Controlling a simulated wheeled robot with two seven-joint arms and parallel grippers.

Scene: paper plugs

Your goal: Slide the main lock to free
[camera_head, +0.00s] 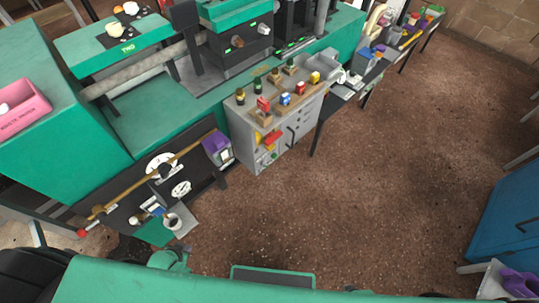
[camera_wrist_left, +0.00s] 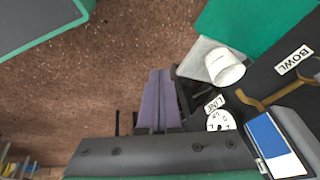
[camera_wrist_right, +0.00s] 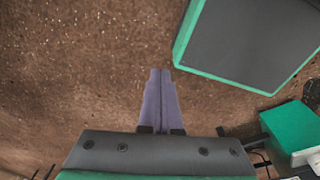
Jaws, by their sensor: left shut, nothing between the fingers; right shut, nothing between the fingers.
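No part labelled main lock can be read. The left wrist view shows a brass bar (camera_wrist_left: 272,97) beside a BOWL label (camera_wrist_left: 294,60) and a small dial (camera_wrist_left: 219,121). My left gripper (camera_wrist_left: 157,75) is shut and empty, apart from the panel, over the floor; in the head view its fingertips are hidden. My right gripper (camera_wrist_right: 160,75) is shut and empty over bare floor.
A grey cabinet (camera_head: 262,135) with small bottles stands to the right. Brown floor (camera_head: 390,190) is open, and a blue cabinet (camera_head: 510,210) is far right.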

